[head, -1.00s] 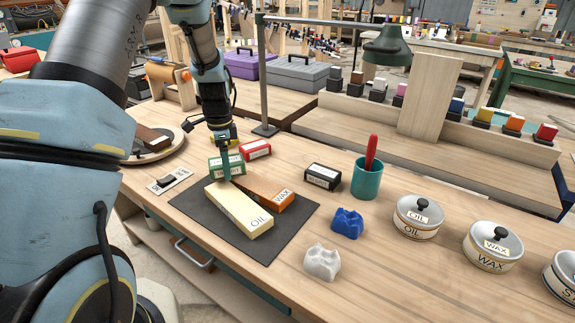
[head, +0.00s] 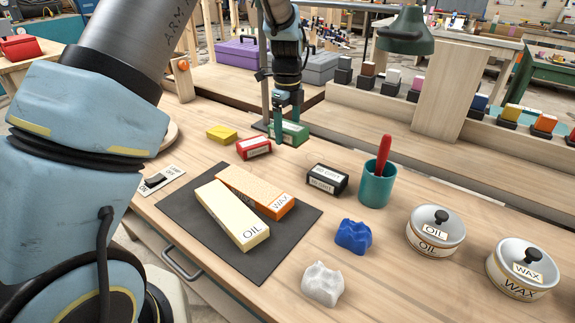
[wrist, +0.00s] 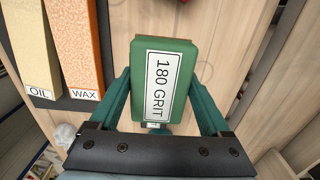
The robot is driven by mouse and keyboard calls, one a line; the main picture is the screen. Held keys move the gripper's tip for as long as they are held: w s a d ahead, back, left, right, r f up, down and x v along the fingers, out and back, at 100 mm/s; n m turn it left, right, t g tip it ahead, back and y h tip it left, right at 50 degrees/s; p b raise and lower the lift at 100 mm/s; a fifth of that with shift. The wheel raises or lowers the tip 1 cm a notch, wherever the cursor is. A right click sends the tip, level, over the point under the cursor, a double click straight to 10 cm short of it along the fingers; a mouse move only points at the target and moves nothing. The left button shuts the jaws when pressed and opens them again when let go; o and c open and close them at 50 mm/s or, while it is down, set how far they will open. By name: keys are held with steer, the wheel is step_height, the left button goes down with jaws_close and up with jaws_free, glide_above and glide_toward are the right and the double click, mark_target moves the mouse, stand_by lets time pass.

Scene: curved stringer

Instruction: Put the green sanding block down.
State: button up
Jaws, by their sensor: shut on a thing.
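My gripper (head: 287,116) is shut on the green sanding block (head: 291,134), with a finger on either side of it. In the wrist view the block (wrist: 163,65) fills the middle between my two fingers, its white "180 GRIT" label facing the camera. In the head view it is behind and right of the red block (head: 254,148), near the lamp post. I cannot tell whether its underside touches the wooden bench (head: 385,235).
A yellow block (head: 222,133) lies left of the red one. A black block (head: 327,180) and a teal cup (head: 376,184) stand nearer. The dark mat (head: 185,207) bears the OIL stone (head: 232,215) and WAX stone (head: 256,192). The lamp post (head: 265,75) rises close by.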

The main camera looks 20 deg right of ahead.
mark_target(287, 167)
step_height(287, 167, down, 9)
steer(key=p, duration=0.2)
steer(key=shift+r+p, duration=0.2)
steer(key=shift+p, duration=0.2)
steer(key=shift+f, duration=0.3)
steer(key=shift+f, duration=0.1)
steer(key=shift+f+b, duration=0.25)
steer(key=shift+b, duration=0.1)
steer(key=o, duration=1.4)
steer(key=shift+r, duration=0.15)
